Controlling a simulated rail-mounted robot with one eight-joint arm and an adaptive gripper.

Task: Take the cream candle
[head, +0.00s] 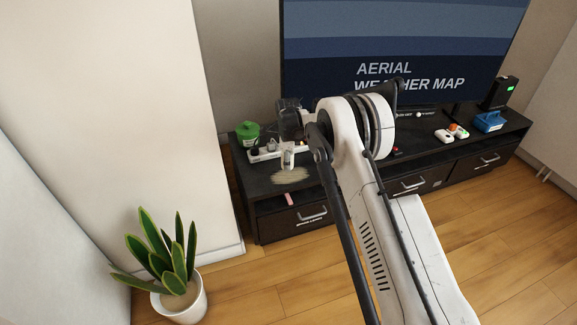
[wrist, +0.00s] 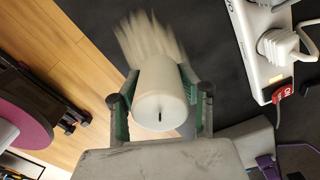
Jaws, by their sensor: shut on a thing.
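The cream candle (wrist: 160,104) shows in the wrist view as a pale cylinder with a dark wick, its wick end facing my camera. My gripper (wrist: 161,85) is shut on it, with a green-padded finger pressed to each side. Beyond the candle lies the black cabinet top with a pale smudged patch (wrist: 146,36). I cannot tell whether the candle touches the surface. In the head view my arm reaches over the left part of the cabinet, and the candle is not clearly distinguishable there.
A white power strip (wrist: 245,45) with a plug lies right of the candle in the wrist view. In the head view a green pot (head: 248,131) stands at the cabinet's left end, a large screen (head: 400,40) behind, and a blue box (head: 488,122) far right.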

